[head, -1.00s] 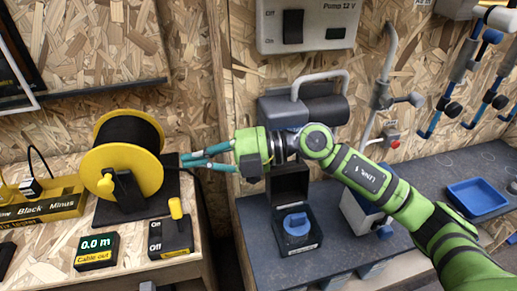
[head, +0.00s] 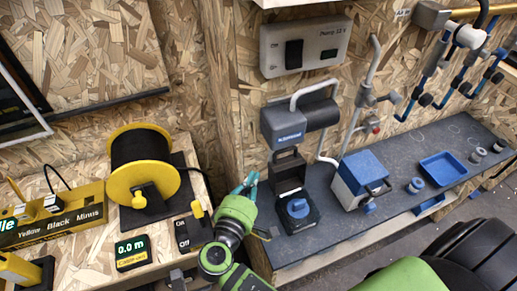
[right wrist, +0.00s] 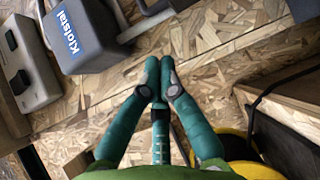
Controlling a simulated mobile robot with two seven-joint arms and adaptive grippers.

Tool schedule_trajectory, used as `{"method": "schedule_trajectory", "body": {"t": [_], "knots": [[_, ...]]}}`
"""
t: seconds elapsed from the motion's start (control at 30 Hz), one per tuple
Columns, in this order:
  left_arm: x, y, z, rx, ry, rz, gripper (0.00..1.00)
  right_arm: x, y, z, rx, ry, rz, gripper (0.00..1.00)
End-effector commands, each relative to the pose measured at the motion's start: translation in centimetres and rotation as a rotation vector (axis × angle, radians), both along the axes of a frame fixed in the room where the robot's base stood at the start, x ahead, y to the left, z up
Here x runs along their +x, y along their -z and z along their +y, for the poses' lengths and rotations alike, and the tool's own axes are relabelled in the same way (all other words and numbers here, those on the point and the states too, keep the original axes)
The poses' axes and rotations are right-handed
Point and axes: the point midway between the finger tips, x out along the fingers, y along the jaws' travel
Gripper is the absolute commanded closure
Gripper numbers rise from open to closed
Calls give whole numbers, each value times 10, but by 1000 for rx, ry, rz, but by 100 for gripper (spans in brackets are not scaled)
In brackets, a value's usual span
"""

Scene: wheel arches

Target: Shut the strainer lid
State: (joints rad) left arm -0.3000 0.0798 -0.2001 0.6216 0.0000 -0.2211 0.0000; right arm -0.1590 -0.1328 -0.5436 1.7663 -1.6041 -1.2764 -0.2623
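A black base with a round blue knob (head: 298,209) stands on the dark bench, with an upright dark bracket or flap (head: 287,166) at its back. Above it is a grey Kloistal housing (head: 284,125), also in the right wrist view (right wrist: 80,32). A blue-topped white box (head: 362,172) stands to the right. I cannot tell for certain which part is the strainer lid. My right gripper (head: 250,184) is left of the knob and flap, apparently clear of them. In the right wrist view its teal fingertips (right wrist: 158,78) meet with nothing visible between them. My left gripper is not in view.
A yellow cable reel (head: 143,170) and a switch box with a yellow lever (head: 192,228) are close on the left. A grey pump switch panel (head: 305,47) hangs on the wall. A blue tray (head: 444,168) lies on the right of the bench.

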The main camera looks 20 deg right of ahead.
Motion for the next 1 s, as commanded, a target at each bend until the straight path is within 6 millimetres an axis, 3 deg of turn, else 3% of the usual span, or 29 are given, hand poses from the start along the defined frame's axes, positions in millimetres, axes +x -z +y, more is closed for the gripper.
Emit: {"method": "schedule_trajectory", "body": {"t": [0.17,0.6,1.0], "knots": [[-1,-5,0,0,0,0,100,10,2,-14,-9,12,13,100],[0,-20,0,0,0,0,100,63,11,-62,-6,8,10,100],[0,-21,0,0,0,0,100,69,14,-69,-3,8,10,100]]}}
